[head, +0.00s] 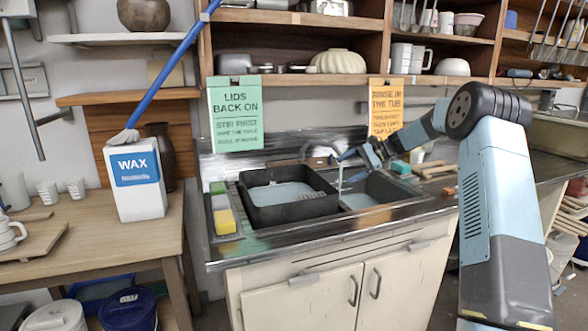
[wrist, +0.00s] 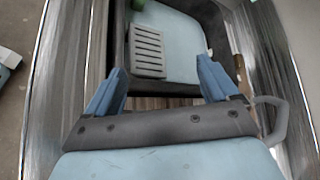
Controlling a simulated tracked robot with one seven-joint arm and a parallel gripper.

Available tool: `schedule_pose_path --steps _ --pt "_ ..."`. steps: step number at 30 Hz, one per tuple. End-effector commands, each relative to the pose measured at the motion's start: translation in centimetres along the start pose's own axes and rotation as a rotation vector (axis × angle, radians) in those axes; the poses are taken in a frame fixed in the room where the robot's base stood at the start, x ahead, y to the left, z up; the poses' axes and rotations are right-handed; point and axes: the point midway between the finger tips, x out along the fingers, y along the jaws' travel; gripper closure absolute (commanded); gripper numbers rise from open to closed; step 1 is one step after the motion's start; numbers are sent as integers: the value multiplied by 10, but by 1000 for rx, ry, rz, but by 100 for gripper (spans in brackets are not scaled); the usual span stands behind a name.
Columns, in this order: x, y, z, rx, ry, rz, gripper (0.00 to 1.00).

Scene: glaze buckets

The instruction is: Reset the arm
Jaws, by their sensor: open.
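My gripper (head: 356,153) is at the end of my blue-grey arm, above the metal sink counter. In the wrist view my gripper (wrist: 162,88) shows two blue fingers spread wide apart with nothing between them. Beyond the fingers lies a black tub (head: 262,213) with pale blue liquid in it. A grey slotted grate (wrist: 148,52) shows at the tub's near end in the wrist view. In the head view, my gripper is up and to the right of the tub, near the tap and over the sink basin (head: 385,188).
A yellow sponge (head: 225,221) and a green block (head: 218,188) lie left of the tub. A WAX carton (head: 135,183) stands on the left wooden table with a blue-handled tool leaning over it. Two signs (head: 235,112) (head: 386,107) hang from the shelf. The shelves above hold bowls and mugs.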

Motion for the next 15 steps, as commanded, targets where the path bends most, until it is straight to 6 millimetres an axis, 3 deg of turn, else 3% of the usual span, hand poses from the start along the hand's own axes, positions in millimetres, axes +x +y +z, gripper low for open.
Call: schedule_pose_path --steps 3,15 --pt "-2 1 37 -58 53 68 13" --pt "-18 28 147 -249 230 272 13"
